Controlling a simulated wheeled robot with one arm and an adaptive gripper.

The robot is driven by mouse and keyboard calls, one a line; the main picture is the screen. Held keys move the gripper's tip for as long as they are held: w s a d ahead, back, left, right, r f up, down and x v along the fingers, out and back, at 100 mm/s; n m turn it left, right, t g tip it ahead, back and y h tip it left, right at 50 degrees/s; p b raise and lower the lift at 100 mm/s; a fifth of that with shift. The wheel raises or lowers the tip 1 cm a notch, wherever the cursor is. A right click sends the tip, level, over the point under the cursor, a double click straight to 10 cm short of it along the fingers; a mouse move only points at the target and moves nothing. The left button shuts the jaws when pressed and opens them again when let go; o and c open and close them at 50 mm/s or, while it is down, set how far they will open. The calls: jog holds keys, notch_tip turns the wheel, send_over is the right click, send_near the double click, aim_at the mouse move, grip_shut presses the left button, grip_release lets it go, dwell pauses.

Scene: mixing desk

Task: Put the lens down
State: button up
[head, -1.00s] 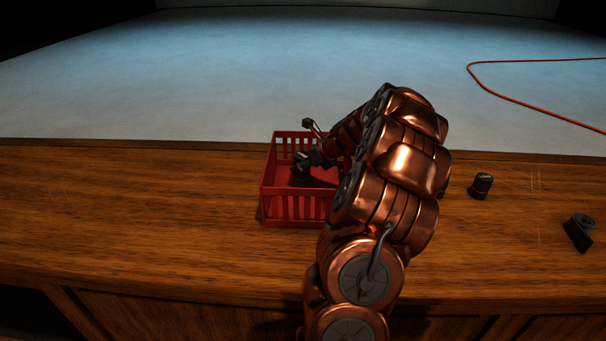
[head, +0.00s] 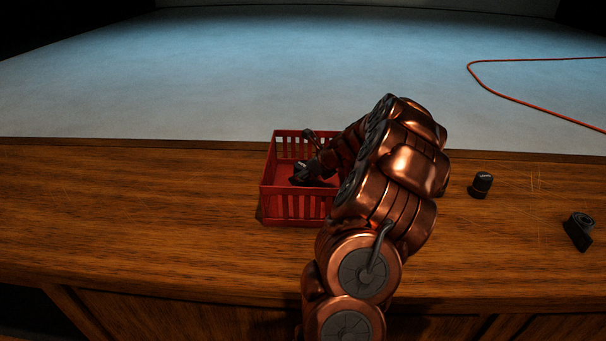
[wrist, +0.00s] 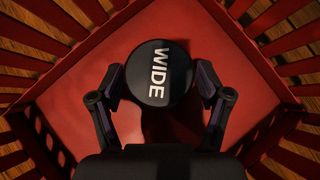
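The lens (wrist: 172,58) is a round black cylinder with "WIDE" in white on its top. In the wrist view it is upright between the two fingers of my gripper (wrist: 160,82), which press close on its left and right sides. Both are inside the red basket (head: 293,209), over its red floor. In the head view my gripper (head: 309,171) reaches down into the basket from the right. The lens is hard to tell from the dark fingers there, and I cannot tell whether its underside touches the floor.
The basket has slatted walls and stands on the wooden desk (head: 140,210). To the right stand a small black cylinder (head: 482,185) and a black angular object (head: 579,231). An orange cable (head: 530,103) lies on the pale surface behind. The desk's left side is clear.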

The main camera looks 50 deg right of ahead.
jog(key=shift+s+r, duration=0.1)
jog(key=shift+r, duration=0.15)
jog(key=v, duration=1.1)
jog(key=shift+s+r, duration=0.25)
